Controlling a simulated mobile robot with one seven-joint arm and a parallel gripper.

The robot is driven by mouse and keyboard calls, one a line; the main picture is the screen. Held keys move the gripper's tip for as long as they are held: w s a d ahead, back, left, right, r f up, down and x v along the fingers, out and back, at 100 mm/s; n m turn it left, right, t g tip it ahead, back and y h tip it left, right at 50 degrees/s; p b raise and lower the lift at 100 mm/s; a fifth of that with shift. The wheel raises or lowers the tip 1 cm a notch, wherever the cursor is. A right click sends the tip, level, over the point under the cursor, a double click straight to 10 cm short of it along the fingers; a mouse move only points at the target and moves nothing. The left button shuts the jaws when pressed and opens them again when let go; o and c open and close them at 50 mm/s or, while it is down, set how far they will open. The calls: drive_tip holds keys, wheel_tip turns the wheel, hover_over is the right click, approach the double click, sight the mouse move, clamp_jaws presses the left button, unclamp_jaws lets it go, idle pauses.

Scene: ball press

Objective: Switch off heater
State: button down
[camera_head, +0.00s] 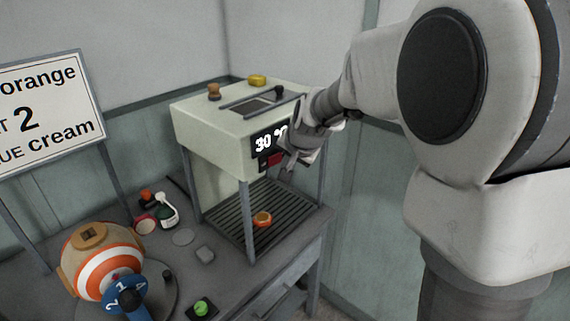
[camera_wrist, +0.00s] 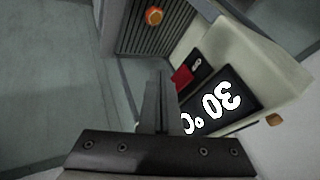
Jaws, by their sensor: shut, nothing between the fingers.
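The heater is a cream box-shaped machine (camera_head: 215,131) on metal legs above a slatted tray. Its front has a dark display (camera_head: 262,143) reading 30 °C, which also shows upside down in the wrist view (camera_wrist: 222,108). Below the display is a red switch (camera_head: 270,160); in the wrist view the red part (camera_wrist: 182,77) sits beside a dark part with a light mark. My gripper (camera_head: 287,168) is at the front of the machine, close to the switch, partly covering the display. Its fingers (camera_wrist: 158,88) are shut and empty. I cannot tell whether they touch the switch.
An orange ring-like piece (camera_head: 262,218) lies on the slatted tray (camera_head: 228,222). A striped orange and white ball device with a blue dial (camera_head: 128,297) stands at the left. A green button (camera_head: 201,307) is at the front. A sign (camera_head: 48,108) stands at the left.

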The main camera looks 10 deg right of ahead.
drive_tip(key=s+a+v, duration=0.1)
drive_tip(key=v, duration=0.9)
drive_tip(key=s+d+f+n, duration=0.1)
drive_tip(key=s+n, duration=0.1)
drive_tip(key=s, duration=0.6)
drive_tip(key=s+d+f+n+g+h, duration=0.1)
drive_tip(key=s+n, duration=0.1)
drive_tip(key=s, duration=0.6)
drive_tip(key=s+d+f+n, duration=0.1)
drive_tip(key=s+n, duration=0.2)
drive_tip(key=s, duration=0.5)
drive_tip(key=shift+d+f+g, duration=0.2)
drive_tip(key=shift+d+g, duration=0.1)
drive_tip(key=shift+d, duration=0.05)
